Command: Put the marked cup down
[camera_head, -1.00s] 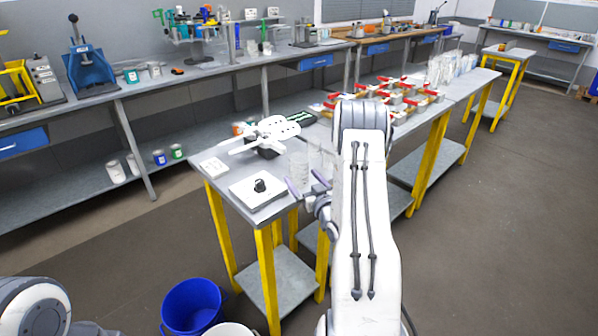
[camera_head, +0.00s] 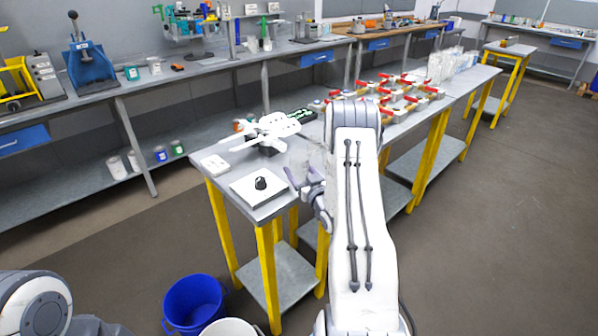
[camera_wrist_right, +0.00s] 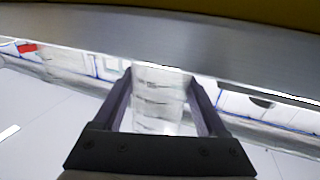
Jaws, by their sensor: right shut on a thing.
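A clear, ribbed cup (camera_wrist_right: 158,98) stands between the two fingers of my right gripper (camera_wrist_right: 162,100) in the right wrist view. The gripper is shut on it, a finger on each side. In the head view my right gripper (camera_head: 304,180) is at the right edge of the near end of the grey table (camera_head: 220,177), and the cup barely shows against the background. I cannot tell whether the cup's base touches anything. My left gripper is out of view.
A white plate device with a black knob (camera_head: 260,184) and a white multi-armed device (camera_head: 268,132) stand on the table. Red-handled parts (camera_head: 400,90) and clear vessels (camera_head: 445,65) are farther back. A blue bucket (camera_head: 194,302) stands on the floor.

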